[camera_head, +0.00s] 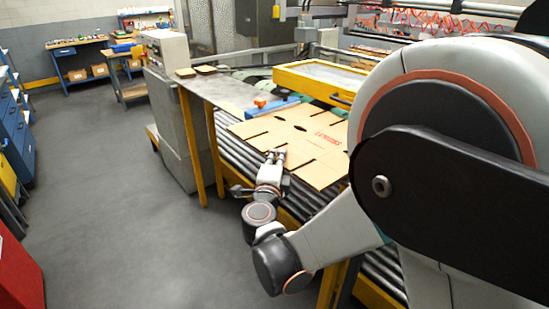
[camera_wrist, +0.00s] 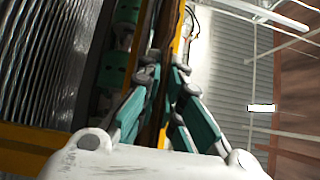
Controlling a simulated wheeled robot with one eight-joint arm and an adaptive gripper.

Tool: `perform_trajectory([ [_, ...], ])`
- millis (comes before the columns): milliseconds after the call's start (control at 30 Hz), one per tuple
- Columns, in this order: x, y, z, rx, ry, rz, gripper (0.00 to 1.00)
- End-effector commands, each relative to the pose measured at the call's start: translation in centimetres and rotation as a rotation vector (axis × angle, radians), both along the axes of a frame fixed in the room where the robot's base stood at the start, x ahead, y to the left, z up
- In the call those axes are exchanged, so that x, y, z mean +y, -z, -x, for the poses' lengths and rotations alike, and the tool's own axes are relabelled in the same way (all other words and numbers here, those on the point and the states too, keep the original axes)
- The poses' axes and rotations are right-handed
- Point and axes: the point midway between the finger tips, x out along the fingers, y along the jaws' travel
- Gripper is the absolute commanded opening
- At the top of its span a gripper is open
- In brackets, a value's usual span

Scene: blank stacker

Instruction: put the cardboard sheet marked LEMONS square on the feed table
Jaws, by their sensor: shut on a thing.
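The brown cardboard sheet (camera_head: 313,163), with red LEMONS lettering, is level over the roller conveyor in the head view. I cannot tell whether it rests on the rollers or hangs just above them. My gripper (camera_head: 277,156) is at its near left edge, shut on it. In the wrist view my gripper (camera_wrist: 163,75) has its fingers closed about a thin dark edge, with the sheet seen edge-on. A grey metal table top (camera_head: 217,88) on yellow legs adjoins the conveyor at the left. I cannot tell which surface is the feed table.
The metal rollers (camera_head: 231,149) show beside the sheet. A blue bar (camera_head: 278,108) and a small orange object (camera_head: 260,102) lie just behind it. A yellow-framed tray (camera_head: 320,76) stands behind. Small brown pieces (camera_head: 205,70) lie on the metal top. The floor at left is clear.

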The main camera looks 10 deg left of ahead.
Motion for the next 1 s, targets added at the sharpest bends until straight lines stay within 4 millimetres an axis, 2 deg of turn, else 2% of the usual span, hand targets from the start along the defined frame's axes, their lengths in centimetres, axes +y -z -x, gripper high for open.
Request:
perform_trajectory([
  [600,-0.5,0.5,-0.6,0.0,0.001,0.001,0.0],
  [867,-0.5,1.7,-0.6,0.0,0.001,0.0,0.0],
  [1000,-0.5,1.6,-0.6,0.0,0.001,0.0,0.3],
])
